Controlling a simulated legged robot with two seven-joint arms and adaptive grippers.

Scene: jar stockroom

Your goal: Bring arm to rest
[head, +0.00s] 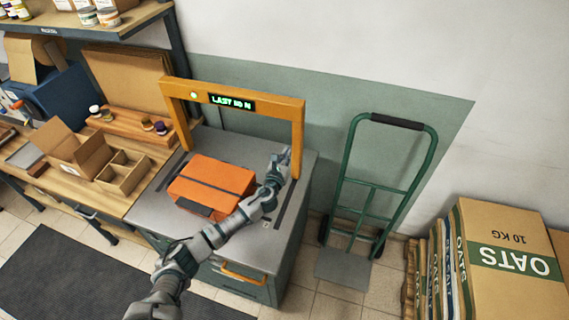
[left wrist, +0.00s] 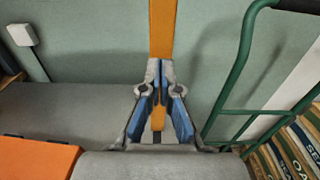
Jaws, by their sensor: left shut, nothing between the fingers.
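My left arm reaches up from the bottom of the head view across the grey cabinet top (head: 158,204). My left gripper (head: 284,160) is shut and empty, close to the right post of the orange frame (head: 297,135). In the left wrist view the shut fingers (left wrist: 159,90) sit in front of the orange post (left wrist: 162,30); I cannot tell whether they touch it. An orange case (head: 212,178) lies on the cabinet under the frame, left of my forearm. It also shows in the left wrist view (left wrist: 35,160). My right gripper is in neither view.
A green hand truck (head: 378,190) stands against the wall right of the cabinet. A wooden bench with open cardboard boxes (head: 75,150) is at the left. A dark mat (head: 60,275) covers the floor in front.

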